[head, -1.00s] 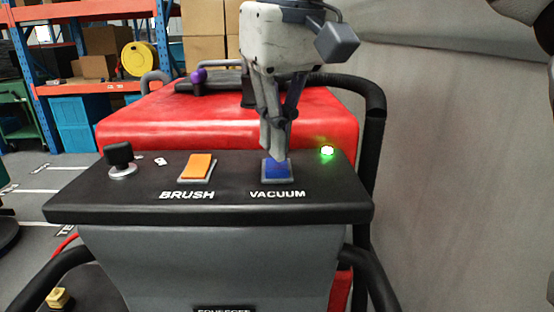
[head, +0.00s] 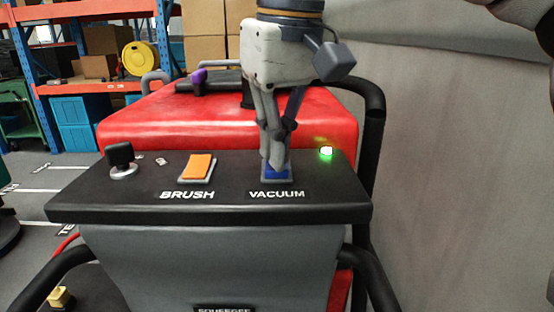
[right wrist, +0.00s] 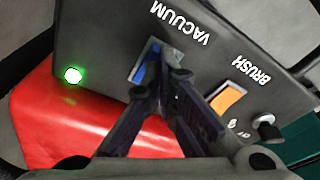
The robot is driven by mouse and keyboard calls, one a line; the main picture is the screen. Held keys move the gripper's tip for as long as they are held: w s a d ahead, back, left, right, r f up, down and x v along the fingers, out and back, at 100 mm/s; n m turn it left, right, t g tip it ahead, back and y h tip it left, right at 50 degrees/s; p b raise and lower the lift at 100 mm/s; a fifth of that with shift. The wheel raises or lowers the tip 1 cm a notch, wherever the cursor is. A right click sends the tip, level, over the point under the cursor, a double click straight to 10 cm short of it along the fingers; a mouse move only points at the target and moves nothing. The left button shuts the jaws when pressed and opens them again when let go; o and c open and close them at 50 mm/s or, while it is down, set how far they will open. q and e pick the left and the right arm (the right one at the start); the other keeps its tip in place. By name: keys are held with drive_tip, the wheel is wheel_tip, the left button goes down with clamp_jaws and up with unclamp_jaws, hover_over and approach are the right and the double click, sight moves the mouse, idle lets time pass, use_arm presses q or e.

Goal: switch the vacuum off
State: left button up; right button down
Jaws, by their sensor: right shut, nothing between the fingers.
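The blue vacuum rocker switch (head: 283,175) sits in a metal frame above the label VACUUM on the black control panel (head: 130,208). My right gripper (head: 276,167) is shut and empty, pointing down with its fingertips at the switch. The fingers hide part of the switch, and I cannot tell for sure whether they touch it. In the right wrist view the shut fingertips (right wrist: 163,80) lie over one side of the blue switch (right wrist: 147,65). A green light (head: 326,151) glows right of the switch. My left gripper is not in view.
The orange brush switch (head: 197,167) is left of the vacuum switch, with a black knob (head: 120,157) farther left. A red tank cover (head: 180,112) lies behind the panel. A black rail (head: 373,130) and a grey wall (head: 460,160) stand to the right.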

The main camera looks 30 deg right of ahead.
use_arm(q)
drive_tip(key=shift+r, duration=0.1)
use_arm(e)
drive_tip(key=shift+f, duration=0.4)
drive_tip(key=shift+s+r+p, duration=0.1)
drive_tip(key=shift+r+p, duration=0.55)
drive_tip(key=shift+r, duration=2.9)
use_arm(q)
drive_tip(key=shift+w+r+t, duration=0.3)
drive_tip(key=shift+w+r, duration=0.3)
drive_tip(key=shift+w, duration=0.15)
